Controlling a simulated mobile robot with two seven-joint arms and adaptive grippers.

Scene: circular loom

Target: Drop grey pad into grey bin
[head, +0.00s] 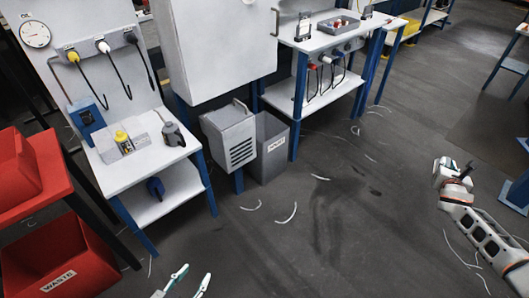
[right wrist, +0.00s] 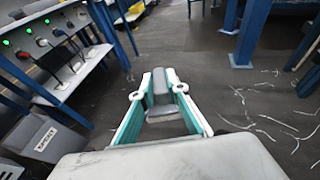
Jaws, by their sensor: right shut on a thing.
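The grey bin (head: 270,158) stands on the floor beside the white ventilated box, with a white label on its front and an open top. It also shows at the left of the right wrist view (right wrist: 42,140). My right gripper (head: 458,168) is at the right of the head view, well away from the bin, above open floor. In the right wrist view its fingers (right wrist: 160,95) are shut on the grey pad (right wrist: 160,99), seen between the fingertips. My left gripper (head: 190,281) is at the bottom edge of the head view, fingers apart and empty.
A red bin labelled waste (head: 60,270) is at lower left. White scraps (head: 287,213) litter the open floor. Blue table legs (head: 519,190) stand at right.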

